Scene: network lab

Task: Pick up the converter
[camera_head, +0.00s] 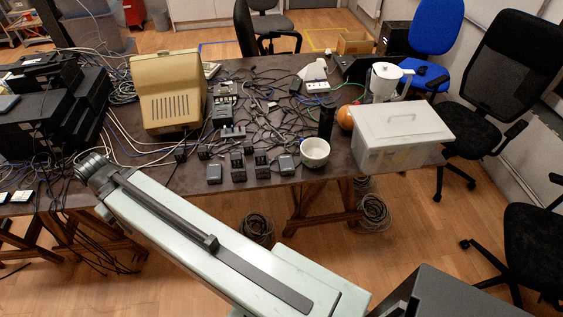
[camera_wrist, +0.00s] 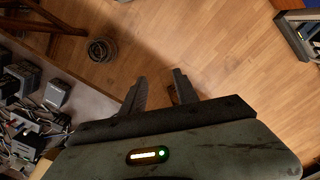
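Several small dark boxes (camera_head: 238,168) stand in a row along the front edge of the table (camera_head: 178,185); any could be the converter, and I cannot tell which. Similar boxes (camera_wrist: 57,93) show at the left of the wrist view. My gripper (camera_wrist: 160,75) is open in the wrist view, with bare floor between its two dark fingers and nothing held. It is apart from the boxes, which lie to its left there. In the head view my arm reaches to the table's front left, and its fingers cannot be made out.
Cable coils (camera_head: 373,213) lie below. Chairs (camera_head: 500,90) stand at right.

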